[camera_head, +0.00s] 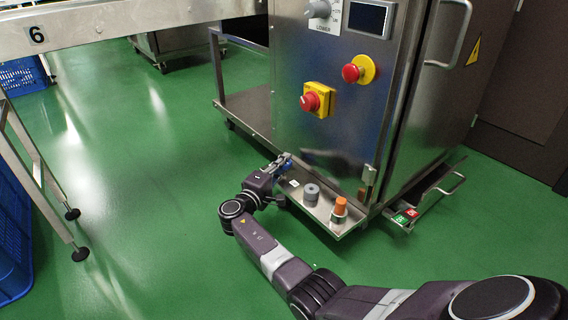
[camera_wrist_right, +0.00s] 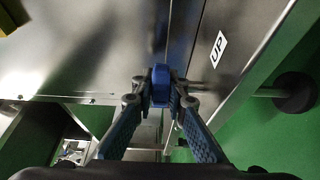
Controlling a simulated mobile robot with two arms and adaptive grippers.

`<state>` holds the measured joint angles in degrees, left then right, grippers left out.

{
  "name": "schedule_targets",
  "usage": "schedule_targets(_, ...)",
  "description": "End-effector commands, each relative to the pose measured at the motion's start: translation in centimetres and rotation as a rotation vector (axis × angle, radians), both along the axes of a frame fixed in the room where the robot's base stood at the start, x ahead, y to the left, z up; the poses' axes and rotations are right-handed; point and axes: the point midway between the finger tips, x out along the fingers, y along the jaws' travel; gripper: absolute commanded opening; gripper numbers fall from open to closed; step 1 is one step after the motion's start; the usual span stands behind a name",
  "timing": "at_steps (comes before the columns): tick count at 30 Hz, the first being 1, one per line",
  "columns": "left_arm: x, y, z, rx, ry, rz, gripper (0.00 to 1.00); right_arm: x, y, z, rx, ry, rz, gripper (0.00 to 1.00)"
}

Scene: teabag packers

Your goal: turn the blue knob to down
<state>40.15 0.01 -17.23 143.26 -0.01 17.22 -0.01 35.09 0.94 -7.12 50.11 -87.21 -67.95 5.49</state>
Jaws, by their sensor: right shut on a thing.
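The blue knob (camera_wrist_right: 160,84) shows in the right wrist view, mounted low on the steel cabinet. My right gripper (camera_wrist_right: 159,100) is shut on it, with one finger on each side. In the head view my right gripper (camera_head: 281,167) reaches the low ledge at the cabinet's left, and the small blue knob (camera_head: 288,163) shows at its fingertips, partly hidden. A white label reading UP (camera_wrist_right: 219,47) lies to the right of the knob in the wrist view. The knob's exact pointing direction cannot be told. My left gripper is not in view.
A grey knob (camera_head: 311,193) and an orange knob (camera_head: 341,206) stand on the same ledge (camera_head: 320,215). Red buttons (camera_head: 311,102) (camera_head: 351,73) sit on the cabinet's front (camera_head: 330,130). A conveyor frame (camera_head: 100,25) crosses the upper left. Green floor is clear left of my arm.

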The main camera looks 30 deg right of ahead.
Motion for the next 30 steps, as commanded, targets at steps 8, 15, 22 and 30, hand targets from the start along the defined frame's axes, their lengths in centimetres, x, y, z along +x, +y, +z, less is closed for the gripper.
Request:
schedule_targets(8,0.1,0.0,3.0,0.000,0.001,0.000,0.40,-0.2,-0.3,0.7,-0.004,0.002,0.106,0.00)
schedule_targets(15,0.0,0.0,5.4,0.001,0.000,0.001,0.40,-0.2,-0.3,0.3,-0.005,0.002,0.321,0.00)
schedule_targets(22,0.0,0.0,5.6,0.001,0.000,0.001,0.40,0.0,-0.1,0.1,-0.001,0.000,0.411,0.00)
schedule_targets(30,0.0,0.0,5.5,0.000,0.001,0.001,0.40,0.0,0.0,0.0,0.000,0.000,0.413,0.00)
